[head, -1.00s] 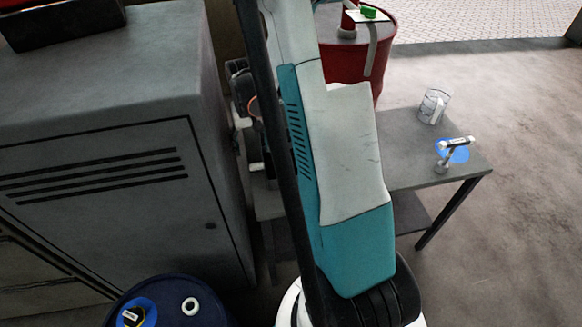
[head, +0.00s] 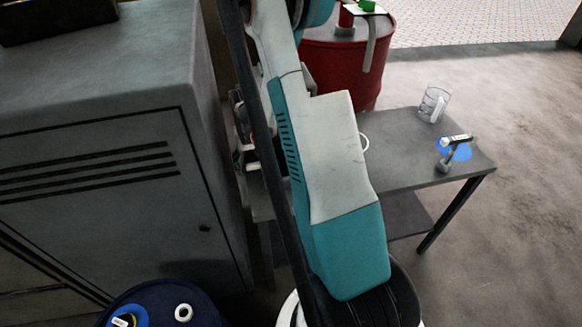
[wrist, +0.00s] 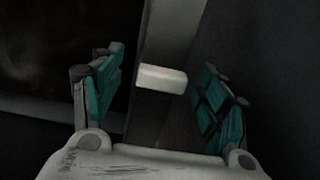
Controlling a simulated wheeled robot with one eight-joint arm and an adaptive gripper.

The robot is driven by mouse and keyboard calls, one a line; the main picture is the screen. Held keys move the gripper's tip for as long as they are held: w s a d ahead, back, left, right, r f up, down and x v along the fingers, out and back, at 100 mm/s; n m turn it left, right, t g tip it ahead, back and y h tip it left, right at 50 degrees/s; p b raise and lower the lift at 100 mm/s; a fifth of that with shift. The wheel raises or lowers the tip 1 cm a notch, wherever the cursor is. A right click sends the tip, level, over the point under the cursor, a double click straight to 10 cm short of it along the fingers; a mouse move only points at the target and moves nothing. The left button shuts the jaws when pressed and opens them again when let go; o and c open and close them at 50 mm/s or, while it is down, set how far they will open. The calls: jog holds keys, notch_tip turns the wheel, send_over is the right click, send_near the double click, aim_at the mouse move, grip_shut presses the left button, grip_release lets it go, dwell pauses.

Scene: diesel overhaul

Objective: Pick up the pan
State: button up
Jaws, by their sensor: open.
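I cannot make out a pan for certain in either view. My gripper (wrist: 160,82) shows in the wrist view with its two teal-padded fingers wide apart. A short white cylinder (wrist: 162,79) appears between the fingers, in front of a grey upright strip; I cannot tell its depth, and no finger visibly touches it. In the head view my arm hides my gripper and part of the grey table (head: 400,165). A thin white curved edge (head: 365,142) peeks out beside my arm over the table; the rest of it is hidden.
A clear jug (head: 433,104) and a hammer-like tool over a blue disc (head: 461,153) are at the table's right end. A red drum (head: 345,75) stands behind. A grey cabinet (head: 100,190) fills the left. A blue drum (head: 165,297) is at bottom left. Floor at right is clear.

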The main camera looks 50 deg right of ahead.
jog(key=shift+r, duration=0.1)
jog(key=c, duration=1.5)
jog(key=shift+s+r+p, duration=0.2)
jog(key=shift+r+p, duration=0.45)
jog(key=shift+r, duration=0.05)
notch_tip(320, 180, up, 6)
jog(key=p, duration=0.2)
jog(key=shift+r+p, duration=0.15)
jog(key=shift+p, duration=0.25)
jog(key=s+p, duration=0.2)
jog(key=s, duration=1.7)
jog(key=shift+s+d+f, duration=0.3)
jog(key=shift+d+f, duration=0.05)
jog(key=shift+d, duration=0.05)
